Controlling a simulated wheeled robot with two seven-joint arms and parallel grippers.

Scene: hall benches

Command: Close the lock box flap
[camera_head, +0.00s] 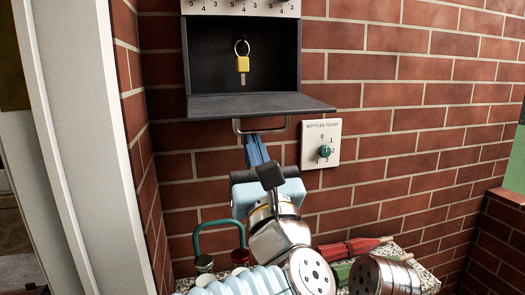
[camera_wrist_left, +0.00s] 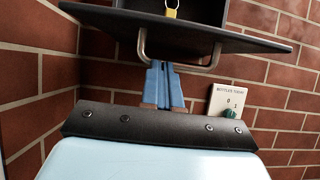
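The lock box (camera_head: 213,60) is a dark open-fronted box on the brick wall. Its flap (camera_head: 260,104) hangs open, sticking out roughly level from the bottom edge. A wire handle (camera_head: 236,127) hangs under the flap; it also shows in the left wrist view (camera_wrist_left: 143,46). A key with a yellow tag (camera_head: 242,64) hangs inside the box. My left gripper (camera_head: 255,138) points up from below, its blue fingers (camera_wrist_left: 163,68) together with nothing visible between them. The fingertips overlap the handle bar under the flap; I cannot tell whether they touch it. My right gripper is not in view.
A white dial plate with a green knob (camera_head: 325,151) is on the wall right of my left gripper. Below, a teal-shackled item (camera_head: 220,229) and a red tool-like object (camera_head: 350,247) lie on a speckled ledge. A pale post (camera_head: 80,130) stands at the left.

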